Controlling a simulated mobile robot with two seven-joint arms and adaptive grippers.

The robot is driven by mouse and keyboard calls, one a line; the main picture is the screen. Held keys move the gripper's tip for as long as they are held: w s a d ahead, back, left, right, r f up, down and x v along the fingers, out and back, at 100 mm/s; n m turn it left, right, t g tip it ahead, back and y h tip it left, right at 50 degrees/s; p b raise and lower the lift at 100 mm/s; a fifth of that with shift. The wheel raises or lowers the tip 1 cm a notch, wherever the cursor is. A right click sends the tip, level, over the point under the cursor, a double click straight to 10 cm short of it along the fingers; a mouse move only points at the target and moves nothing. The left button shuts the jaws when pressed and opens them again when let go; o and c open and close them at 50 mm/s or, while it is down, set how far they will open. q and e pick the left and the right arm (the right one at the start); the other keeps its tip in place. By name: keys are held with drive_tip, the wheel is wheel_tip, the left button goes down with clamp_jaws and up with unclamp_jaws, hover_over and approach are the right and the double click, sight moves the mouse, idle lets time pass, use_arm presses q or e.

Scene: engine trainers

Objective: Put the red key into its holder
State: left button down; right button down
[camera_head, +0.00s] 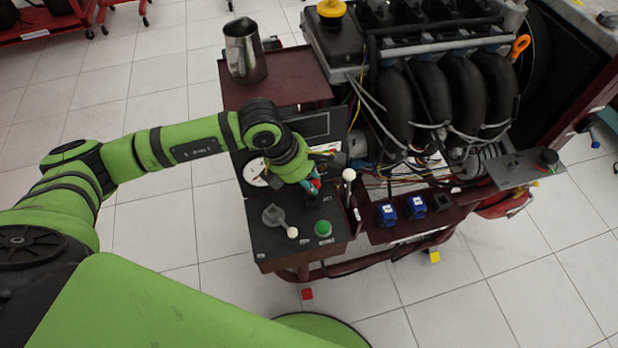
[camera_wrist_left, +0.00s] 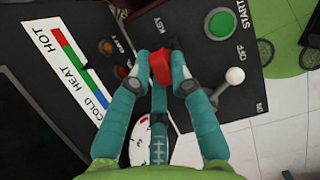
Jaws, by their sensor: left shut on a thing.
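My left gripper (camera_head: 313,185) is over the black control panel (camera_head: 262,236) of the engine trainer. In the left wrist view my left gripper (camera_wrist_left: 160,82) has its teal fingers closed around the red key (camera_wrist_left: 160,65). The red key also shows as a small red spot in the head view (camera_head: 316,184). The key is close above the panel, next to the printed "KEY" label. The key holder cannot be made out clearly; the key and fingers cover that area. I cannot tell whether the key touches it. My right gripper is not in view.
A green button (camera_head: 323,228), a grey lever (camera_head: 275,216) and a white-knobbed lever (camera_head: 349,175) stand near my gripper. A metal jug (camera_head: 244,52) stands on the red tray (camera_head: 290,92). The engine (camera_head: 440,90) and its wires are at the right.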

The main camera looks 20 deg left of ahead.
use_arm(q)
drive_tip(key=shift+f+b, duration=0.6)
drive_tip(key=shift+f, duration=0.1)
drive_tip(key=shift+f+b, duration=0.35)
drive_tip(key=shift+f+b, duration=0.5)
drive_tip(key=c, duration=0.7)
unclamp_jaws()
drive_tip(key=shift+c, duration=0.2)
drive_tip(key=shift+r, duration=0.15)
drive_tip(key=shift+r+p, duration=0.8)
drive_tip(key=shift+r, duration=0.6)
